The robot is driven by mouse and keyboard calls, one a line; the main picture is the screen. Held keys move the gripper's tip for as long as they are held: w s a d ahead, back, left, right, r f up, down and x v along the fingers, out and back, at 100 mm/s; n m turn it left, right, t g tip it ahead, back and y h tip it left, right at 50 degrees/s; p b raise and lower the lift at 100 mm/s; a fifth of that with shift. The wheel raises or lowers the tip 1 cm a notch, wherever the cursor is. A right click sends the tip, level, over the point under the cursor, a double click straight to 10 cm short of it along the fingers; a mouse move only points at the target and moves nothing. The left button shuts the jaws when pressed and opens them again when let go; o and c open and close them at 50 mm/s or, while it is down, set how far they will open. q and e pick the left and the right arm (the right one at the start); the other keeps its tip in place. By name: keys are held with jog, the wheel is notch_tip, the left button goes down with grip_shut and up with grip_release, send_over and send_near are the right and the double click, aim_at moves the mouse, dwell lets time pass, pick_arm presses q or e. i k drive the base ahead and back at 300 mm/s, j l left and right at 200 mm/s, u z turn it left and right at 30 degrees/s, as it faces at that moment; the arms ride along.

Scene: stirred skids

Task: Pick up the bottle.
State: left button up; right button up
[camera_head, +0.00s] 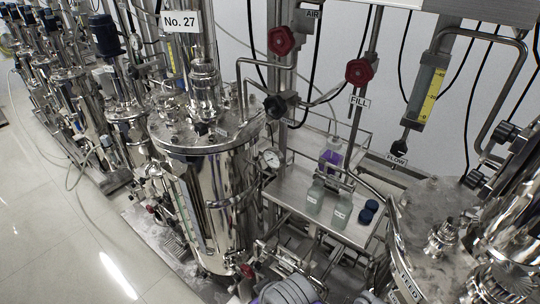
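Two clear bottles with white labels stand upright on a metal shelf (290,188): a left bottle (315,195) and a right bottle (341,212). A container with purple contents (332,158) is at the back of the shelf, partly hidden behind a rail. I cannot tell which of these is the task's bottle. No gripper fingers can be made out. Grey rounded parts at the bottom edge appear to be my own arm, cut off by the frame.
Dark blue caps (368,212) lie right of the bottles. A large steel tank (210,190) stands left of the shelf, and another steel vessel (440,210) stands right. Pipes, red valve knobs (281,41) and a flow meter (427,92) are above. Open floor (60,220) lies far left.

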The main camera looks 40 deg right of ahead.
aim_at(343, 208)
jog(key=k+j+z, duration=0.15)
jog(key=z, duration=1.8)
